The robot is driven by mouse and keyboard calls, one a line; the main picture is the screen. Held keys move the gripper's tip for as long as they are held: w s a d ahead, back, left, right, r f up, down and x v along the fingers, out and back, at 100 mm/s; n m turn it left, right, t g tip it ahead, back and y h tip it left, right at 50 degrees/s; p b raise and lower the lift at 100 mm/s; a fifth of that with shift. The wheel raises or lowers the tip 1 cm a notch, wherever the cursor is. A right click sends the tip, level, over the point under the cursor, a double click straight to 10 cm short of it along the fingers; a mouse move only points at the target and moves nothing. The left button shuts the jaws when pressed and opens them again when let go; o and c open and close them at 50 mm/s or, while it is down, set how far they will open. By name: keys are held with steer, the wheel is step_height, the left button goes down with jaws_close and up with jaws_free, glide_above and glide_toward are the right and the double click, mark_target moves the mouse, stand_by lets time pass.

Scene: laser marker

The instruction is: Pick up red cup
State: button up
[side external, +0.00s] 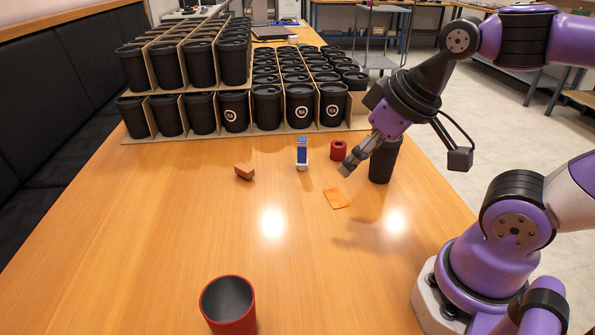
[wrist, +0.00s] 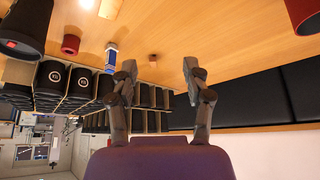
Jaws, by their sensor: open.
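The red cup (side external: 229,306) stands upright at the near edge of the side view, with a dark inside and its open mouth up. Part of it also shows at the top right corner of the wrist view (wrist: 304,14), cut off by the frame. My gripper (side external: 352,163) is above the table on the right side, far from the red cup and towards the back. In the wrist view my gripper (wrist: 159,67) has its two fingers apart with nothing between them.
A black cup (side external: 384,163) stands just beyond my gripper. Racked black cups (side external: 268,106) fill the back. The table's front-middle is clear.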

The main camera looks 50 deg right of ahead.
steer(key=shift+o, duration=0.4)
steer(key=o, duration=0.6)
steer(key=shift+o, duration=0.2)
steer(key=n+g+y, duration=0.4)
steer(key=n, duration=1)
glide_above(246, 287)
steer(key=s+d, duration=0.1)
steer(key=d, duration=0.1)
step_height(246, 287, down, 4)
steer(key=x, duration=0.3)
steer(key=a+x, duration=0.1)
steer(key=x, duration=0.1)
steer(key=shift+s, duration=0.4)
steer(key=shift+w+x, duration=0.2)
steer(key=shift+x, duration=2.7)
